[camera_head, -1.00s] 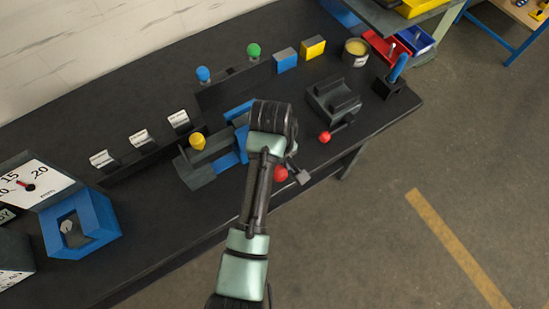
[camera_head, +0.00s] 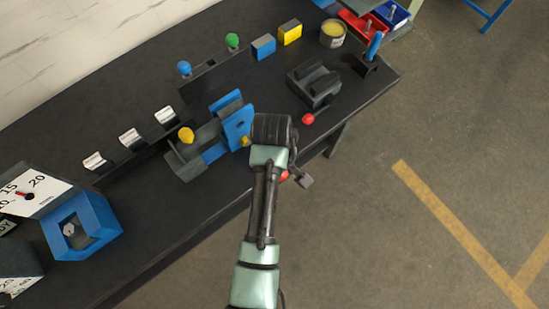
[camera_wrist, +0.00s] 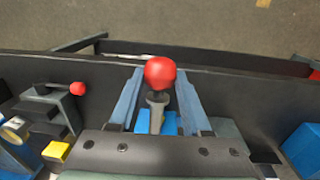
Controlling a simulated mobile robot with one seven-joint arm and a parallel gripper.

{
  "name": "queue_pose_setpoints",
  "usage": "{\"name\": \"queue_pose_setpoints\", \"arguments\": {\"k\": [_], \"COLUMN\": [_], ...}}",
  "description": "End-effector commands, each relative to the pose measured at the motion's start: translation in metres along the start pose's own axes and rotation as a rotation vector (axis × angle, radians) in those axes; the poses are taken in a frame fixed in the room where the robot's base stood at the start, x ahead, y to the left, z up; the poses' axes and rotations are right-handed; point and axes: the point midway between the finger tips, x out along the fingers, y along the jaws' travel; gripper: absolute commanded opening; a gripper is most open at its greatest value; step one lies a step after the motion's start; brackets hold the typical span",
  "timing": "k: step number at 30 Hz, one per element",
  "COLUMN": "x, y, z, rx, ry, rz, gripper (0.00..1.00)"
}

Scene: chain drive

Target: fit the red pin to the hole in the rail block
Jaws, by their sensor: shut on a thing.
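The red pin has a round red head (camera_wrist: 160,72) and a grey shank. My gripper (camera_wrist: 158,98) is shut on it; the head points away from the palm in the wrist view. In the head view the red head (camera_head: 285,176) shows just below my dark wrist, which hides the fingers. A grey and blue block (camera_head: 205,140) with a yellow knob (camera_head: 187,135) stands just left of my wrist; I take it for the rail block, but cannot be sure. Its hole is not visible. The pin appears apart from it, near the table's front edge.
A dark grey block (camera_head: 314,82) with a red-knobbed lever (camera_head: 308,118) stands to the right. A dark rack (camera_head: 212,80) with blue and green knobs is behind. A blue box (camera_head: 80,228) is at the left. The table's front edge is close.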

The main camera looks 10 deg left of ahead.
Motion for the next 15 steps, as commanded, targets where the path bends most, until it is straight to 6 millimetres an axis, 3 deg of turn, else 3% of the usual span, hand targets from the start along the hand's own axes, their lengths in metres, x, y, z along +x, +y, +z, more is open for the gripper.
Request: {"name": "queue_pose_setpoints", "arguments": {"k": [15], "x": [-0.001], "y": [0.001], "z": [0.022], "rx": [0.001], "ry": [0.002], "rz": [0.001], "gripper": [0.00]}}
